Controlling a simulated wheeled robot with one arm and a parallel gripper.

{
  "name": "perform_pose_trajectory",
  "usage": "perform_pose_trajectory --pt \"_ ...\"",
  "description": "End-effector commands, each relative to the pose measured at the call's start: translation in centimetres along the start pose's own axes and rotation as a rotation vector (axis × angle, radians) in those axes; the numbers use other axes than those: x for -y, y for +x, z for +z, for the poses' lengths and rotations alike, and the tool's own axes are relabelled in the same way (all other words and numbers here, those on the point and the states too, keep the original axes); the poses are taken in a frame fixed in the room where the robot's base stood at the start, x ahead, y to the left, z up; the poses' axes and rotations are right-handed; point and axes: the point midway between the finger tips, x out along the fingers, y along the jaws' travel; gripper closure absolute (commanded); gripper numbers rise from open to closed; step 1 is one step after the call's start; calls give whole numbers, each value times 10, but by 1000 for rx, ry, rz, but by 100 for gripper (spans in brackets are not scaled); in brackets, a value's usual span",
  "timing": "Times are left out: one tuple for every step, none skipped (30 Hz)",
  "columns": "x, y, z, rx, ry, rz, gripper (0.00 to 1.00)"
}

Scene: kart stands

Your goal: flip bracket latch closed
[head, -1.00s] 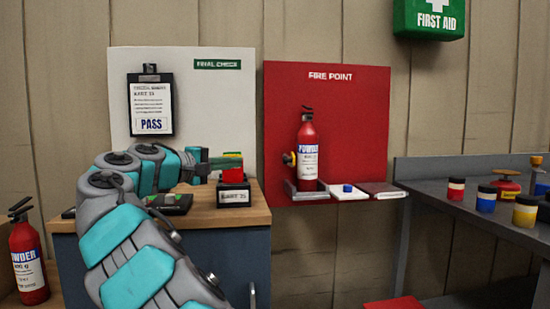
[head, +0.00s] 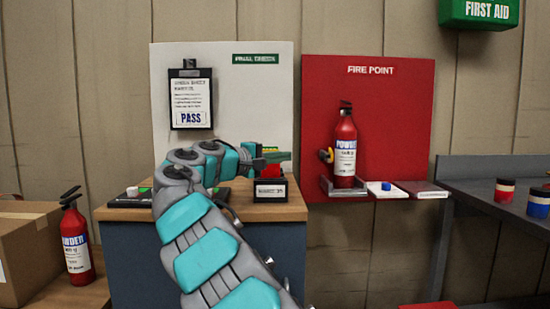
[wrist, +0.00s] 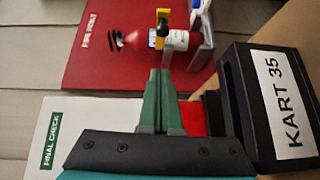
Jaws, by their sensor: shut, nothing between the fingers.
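The bracket latch (head: 326,155) is a small yellow and dark piece at the left side of the red extinguisher (head: 345,145). The extinguisher stands upright in a grey bracket (head: 345,189) on the red fire point board (head: 395,95). In the wrist view the latch (wrist: 163,22) shows as a yellow piece beyond my fingertips, in front of the extinguisher (wrist: 184,40). My gripper (head: 289,155) has green fingers, shut and empty, pointing right toward the latch with a gap between. The fingers also show in the wrist view (wrist: 160,73). I cannot tell the latch's exact angle.
A black KART 35 stand (head: 270,190) with a red piece (head: 271,171) sits on the wooden cabinet top (head: 233,211), close under my gripper. The stand is also large in the wrist view (wrist: 236,105). A grey table (head: 480,190) stands right; another extinguisher (head: 75,240) stands left.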

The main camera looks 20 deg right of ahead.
Motion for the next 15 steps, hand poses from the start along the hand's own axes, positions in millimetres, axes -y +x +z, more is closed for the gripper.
perform_pose_trajectory --pt "0 12 0 2 0 -2 100" --pt "0 18 0 2 0 -2 100" --pt "0 26 1 2 0 -2 100" --pt "-1 32 1 3 0 -2 100" --pt "-1 37 1 3 0 -1 100" --pt "-1 45 1 4 0 -1 100" --pt "-1 51 1 4 0 -1 100" --pt "-2 52 5 3 -1 2 100" --pt "-1 54 8 2 -2 3 100" --pt "-1 57 11 2 -3 2 100" --pt "0 59 13 3 -3 1 100" --pt "0 62 17 4 -2 0 100" --pt "-1 64 19 4 -1 0 100" --pt "-2 66 21 4 0 1 100" --pt "-2 68 23 3 0 1 100"
